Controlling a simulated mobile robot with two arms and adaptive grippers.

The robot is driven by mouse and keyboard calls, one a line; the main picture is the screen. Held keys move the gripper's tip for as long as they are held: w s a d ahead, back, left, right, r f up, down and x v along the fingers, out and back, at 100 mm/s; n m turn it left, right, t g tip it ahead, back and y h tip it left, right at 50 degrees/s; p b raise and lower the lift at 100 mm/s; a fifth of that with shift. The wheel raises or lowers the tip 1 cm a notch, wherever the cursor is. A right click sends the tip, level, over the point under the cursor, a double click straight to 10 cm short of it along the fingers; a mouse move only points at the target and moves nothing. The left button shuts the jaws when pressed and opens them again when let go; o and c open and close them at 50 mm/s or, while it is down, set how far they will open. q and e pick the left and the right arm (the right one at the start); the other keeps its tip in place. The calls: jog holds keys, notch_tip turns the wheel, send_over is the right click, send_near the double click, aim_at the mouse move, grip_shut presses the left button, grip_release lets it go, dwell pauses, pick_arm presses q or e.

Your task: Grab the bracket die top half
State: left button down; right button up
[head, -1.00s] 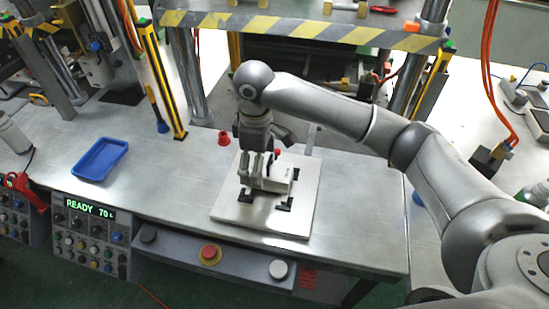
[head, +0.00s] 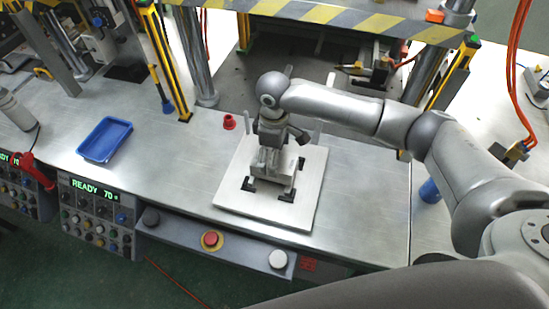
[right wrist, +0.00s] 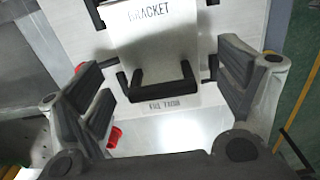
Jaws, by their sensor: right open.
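The bracket die (head: 272,178) is a grey block on a pale square plate (head: 308,205), with black fittings around its base. In the right wrist view its pale top (right wrist: 150,42) reads "BRACKET", with a black U-shaped handle (right wrist: 165,88) on its near side. My right gripper (head: 272,148) is over the die, hiding much of it in the head view. In the right wrist view the right gripper (right wrist: 165,82) is open, with its fingers apart on either side of the die and handle. I cannot tell where the die's halves meet. My left gripper is not in view.
A small red piece (head: 229,121) stands on the bench just behind the plate. A blue tray (head: 105,140) lies at left. Press columns and a striped beam (head: 340,20) rise behind. A control box reading "READY" (head: 95,215) and buttons line the front edge.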

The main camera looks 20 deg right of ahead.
jog(key=shift+s+f, duration=0.15)
jog(key=shift+f, duration=1)
jog(key=c, duration=1.6)
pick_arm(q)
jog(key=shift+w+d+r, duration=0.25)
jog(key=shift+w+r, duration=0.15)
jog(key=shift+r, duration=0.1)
